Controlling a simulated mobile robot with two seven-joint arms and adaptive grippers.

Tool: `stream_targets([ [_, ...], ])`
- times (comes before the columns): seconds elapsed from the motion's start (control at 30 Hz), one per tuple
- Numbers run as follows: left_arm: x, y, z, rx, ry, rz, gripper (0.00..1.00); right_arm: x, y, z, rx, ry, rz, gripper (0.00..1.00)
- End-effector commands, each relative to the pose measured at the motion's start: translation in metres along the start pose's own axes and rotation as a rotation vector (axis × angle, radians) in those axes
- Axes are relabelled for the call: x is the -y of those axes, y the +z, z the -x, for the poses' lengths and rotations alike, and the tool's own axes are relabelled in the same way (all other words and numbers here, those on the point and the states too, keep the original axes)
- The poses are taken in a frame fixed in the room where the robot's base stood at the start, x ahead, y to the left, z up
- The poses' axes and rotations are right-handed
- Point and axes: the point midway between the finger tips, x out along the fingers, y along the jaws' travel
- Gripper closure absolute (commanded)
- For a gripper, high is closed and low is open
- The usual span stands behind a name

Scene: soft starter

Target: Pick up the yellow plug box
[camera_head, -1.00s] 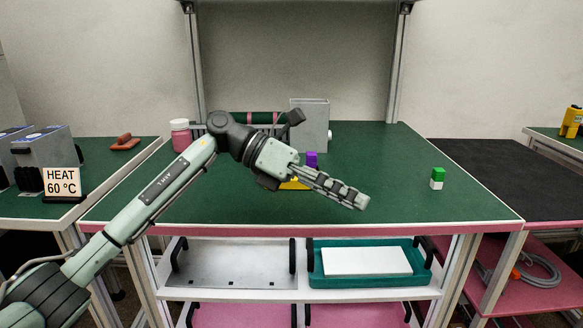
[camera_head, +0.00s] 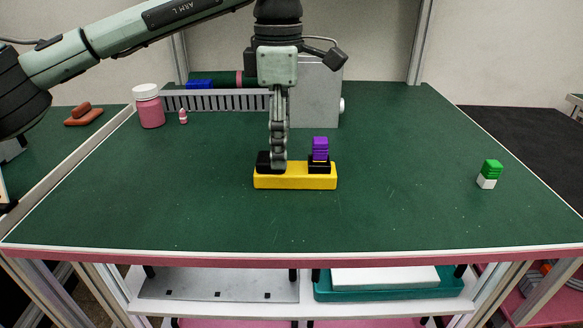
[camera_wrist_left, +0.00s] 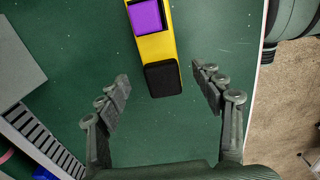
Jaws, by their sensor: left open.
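The yellow plug box (camera_head: 295,182) lies flat on the green bench top, long side across the head view. It bears a black block at its left end and a purple block (camera_head: 320,149) in a black socket at its right end. My left gripper (camera_head: 278,165) points down at the box's left end and hides part of the black block. In the left wrist view the gripper (camera_wrist_left: 162,90) is open. The black end of the yellow box (camera_wrist_left: 155,45) lies between the spread fingers, near the tips. My right gripper is not in view.
A green and white block (camera_head: 488,174) stands at the right of the bench. A pink jar (camera_head: 149,106) with a white lid, a slotted grey rack (camera_head: 215,101) and a grey box (camera_head: 318,95) stand at the back. The front of the bench is clear.

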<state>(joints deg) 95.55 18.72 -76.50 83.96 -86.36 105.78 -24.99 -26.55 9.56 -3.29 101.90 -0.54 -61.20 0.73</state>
Motion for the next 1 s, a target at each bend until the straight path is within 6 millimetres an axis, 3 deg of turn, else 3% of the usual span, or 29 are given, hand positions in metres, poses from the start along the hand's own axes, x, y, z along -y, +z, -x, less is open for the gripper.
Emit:
stream_targets([
  [0.3, 0.003, 0.0, -0.043, 0.001, -0.003, 0.0, 0.33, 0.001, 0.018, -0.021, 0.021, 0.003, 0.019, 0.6],
  [0.57, 0.003, 0.001, -0.046, 0.002, -0.001, 0.0, 0.33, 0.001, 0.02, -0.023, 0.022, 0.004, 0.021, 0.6],
  [1.0, 0.003, 0.001, -0.046, 0.002, -0.001, 0.0, 0.86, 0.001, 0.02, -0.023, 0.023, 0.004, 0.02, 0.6],
])
